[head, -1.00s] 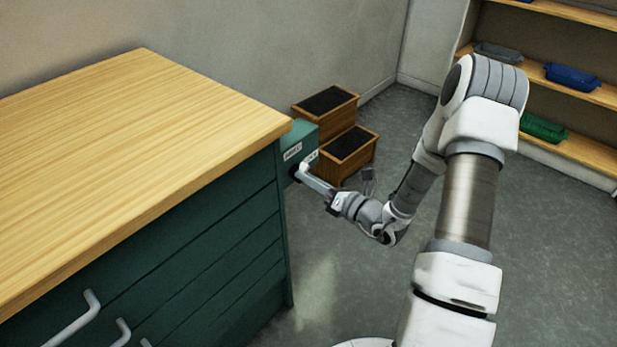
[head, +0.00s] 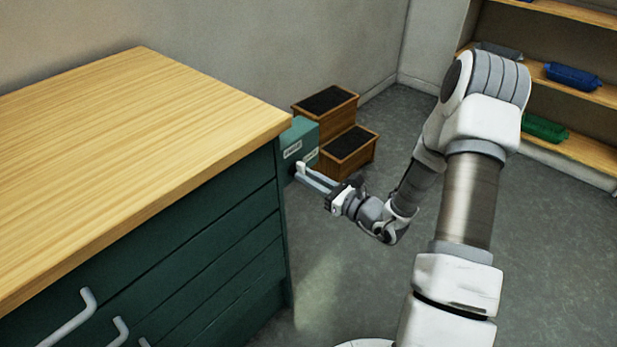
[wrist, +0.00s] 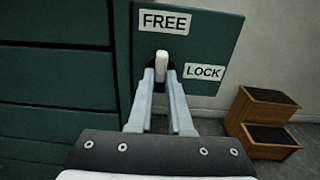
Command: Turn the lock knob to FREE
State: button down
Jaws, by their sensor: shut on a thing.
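The lock knob (wrist: 161,62) has a pale bar handle on a dark round base, set on a green box (head: 304,131) at the cabinet's right side. In the wrist view its bar stands nearly upright and points up at the white FREE label (wrist: 165,22). The LOCK label (wrist: 204,72) is to the right of the knob. My gripper (wrist: 161,74) is shut on the knob, with one finger on each side of the bar. In the head view my gripper (head: 299,171) reaches the box's front face and hides the knob.
The green cabinet with a wooden top (head: 130,150) fills the left. A wooden step stool (head: 349,162) with dark treads stands just behind the box. Shelves with bins (head: 572,76) are at the back right. The floor (head: 360,290) in front is clear.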

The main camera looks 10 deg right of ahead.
dwell(0.4)
jog(key=c, duration=0.8)
grip_release()
jog(key=shift+c, duration=0.2)
jog(key=p+v, duration=0.3)
jog(key=v, duration=1.4)
jog(key=shift+s+d, duration=0.15)
